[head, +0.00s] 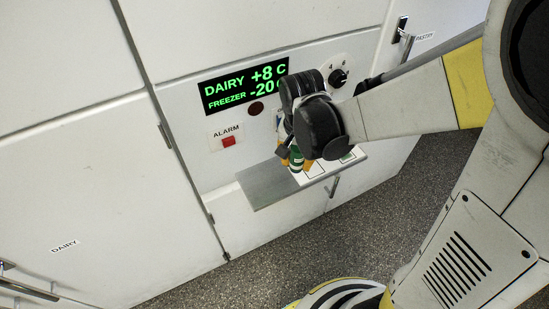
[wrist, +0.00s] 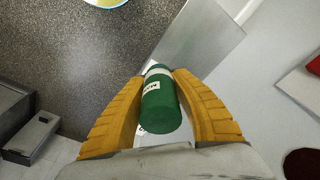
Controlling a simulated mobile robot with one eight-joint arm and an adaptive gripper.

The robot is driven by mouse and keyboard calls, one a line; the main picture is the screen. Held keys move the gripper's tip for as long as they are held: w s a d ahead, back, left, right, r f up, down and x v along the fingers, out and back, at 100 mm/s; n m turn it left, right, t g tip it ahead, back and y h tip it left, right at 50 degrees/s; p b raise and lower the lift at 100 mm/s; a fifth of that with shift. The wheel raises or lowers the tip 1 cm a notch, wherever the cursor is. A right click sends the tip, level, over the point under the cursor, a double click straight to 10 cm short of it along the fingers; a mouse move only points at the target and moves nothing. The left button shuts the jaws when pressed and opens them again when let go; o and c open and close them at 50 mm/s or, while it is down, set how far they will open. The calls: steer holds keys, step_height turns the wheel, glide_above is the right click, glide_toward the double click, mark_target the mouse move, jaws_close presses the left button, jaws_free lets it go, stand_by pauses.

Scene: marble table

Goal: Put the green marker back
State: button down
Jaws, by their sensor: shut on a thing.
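My gripper (wrist: 160,108) is shut on the green marker (wrist: 160,103), which has a white label and lies between its two yellow fingers in the wrist view. In the head view the green marker (head: 296,158) shows just below my gripper (head: 296,160), above a small grey shelf (head: 268,184) on the white cabinet front. A white card with outlined spaces (head: 314,169) lies on the shelf's right part, and one space has a green mark. I cannot tell whether the marker touches the shelf.
A panel with a DAIRY and FREEZER display (head: 245,84), a red alarm button (head: 228,141) and a black knob (head: 338,77) is behind the shelf. A door handle (head: 401,30) sticks out at upper right. The shelf's left part is bare.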

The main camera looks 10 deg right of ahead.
steer(key=b, duration=0.3)
glide_above(260, 185)
steer(key=f, duration=0.6)
steer(key=shift+s+d+f, duration=0.15)
steer(key=shift+s, duration=0.1)
steer(key=f+b, duration=0.1)
steer(key=f, duration=0.1)
steer(key=shift+w+a+f+b, duration=0.1)
steer(key=shift+a+f+b, duration=0.2)
steer(key=shift+b, duration=0.1)
steer(key=shift+f, duration=0.5)
steer(key=shift+f+b, duration=0.2)
steer(key=shift+b, duration=0.15)
steer(key=c, duration=1.1)
jaws_free()
steer(key=shift+c, duration=0.2)
